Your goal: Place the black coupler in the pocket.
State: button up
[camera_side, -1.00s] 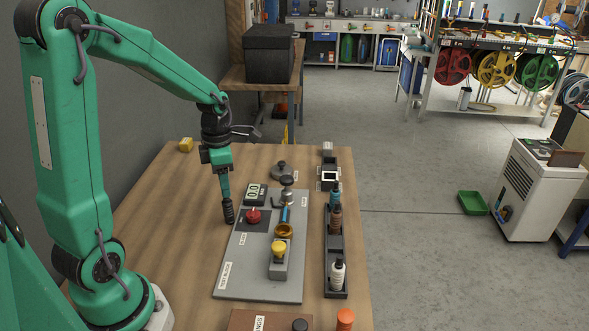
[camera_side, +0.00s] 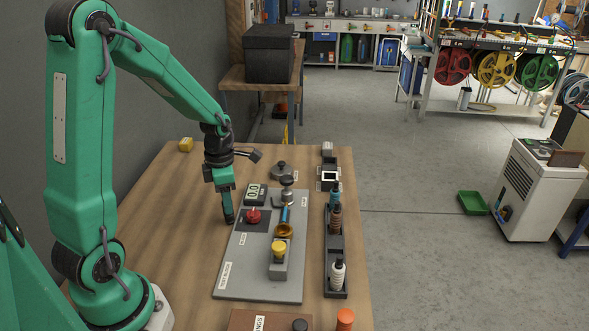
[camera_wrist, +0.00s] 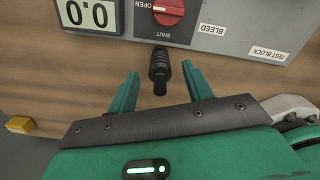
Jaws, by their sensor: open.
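The black coupler (camera_wrist: 158,70) is a ribbed black piece on the wooden table, next to the grey test block panel. In the wrist view it lies between the two green fingers of my gripper (camera_wrist: 164,84), with a gap on each side. My gripper is open and apart from it. In the side view my gripper (camera_side: 227,212) is low over the table at the panel's left edge and mostly hides the coupler. A long black tray (camera_side: 336,243) with compartments stands right of the panel; I cannot tell which spot is the pocket.
A yellow block (camera_side: 186,145) sits far left; the table's left side is clear.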

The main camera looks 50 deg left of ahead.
grip_shut()
jog(key=shift+r, duration=0.15)
jog(key=shift+r, duration=0.45)
notch_tip(320, 180, up, 3)
jog(key=s+d+r, duration=0.1)
jog(key=d+r, duration=0.6)
jog(key=d, duration=0.4)
jog(key=shift+s+d, duration=0.3)
